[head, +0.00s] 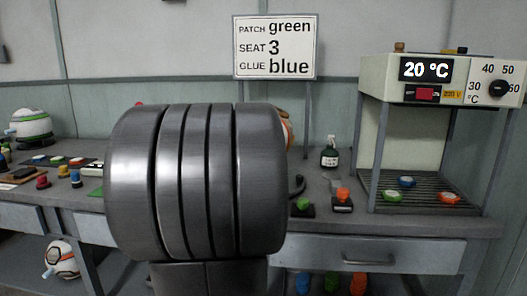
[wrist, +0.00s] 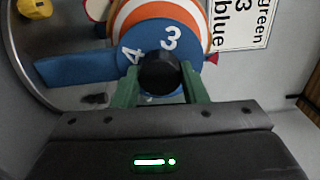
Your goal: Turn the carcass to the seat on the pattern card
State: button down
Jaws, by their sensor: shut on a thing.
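The pattern card (head: 274,47) on the back wall reads patch green, seat 3, glue blue; its edge also shows in the wrist view (wrist: 243,20). The orange-and-white striped carcass (wrist: 195,14) is in the wrist view, behind a blue disc (wrist: 190,58) marked 3 and 4. The 3 is at the top of the disc, the 4 to its left. My gripper (wrist: 161,88) has its green fingers shut on a round black knob (wrist: 158,73) in front of the disc. In the head view my arm hides most of the carcass; a sliver (head: 287,132) shows.
A heater (head: 415,95) showing 20 °C stands at the right, with green, blue and orange pieces on its rack (head: 425,185). A dark bottle (head: 329,157) stands on the bench. Small coloured items (head: 68,175) lie at the left. A blue bar (wrist: 75,72) extends left from the disc.

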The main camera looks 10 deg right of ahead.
jog(key=m+b, duration=0.3)
jog(key=m, duration=0.9)
jog(key=shift+f, duration=0.1)
dwell(0.4)
jog(key=c, duration=0.9)
grip_release()
jog(key=shift+o, duration=0.2)
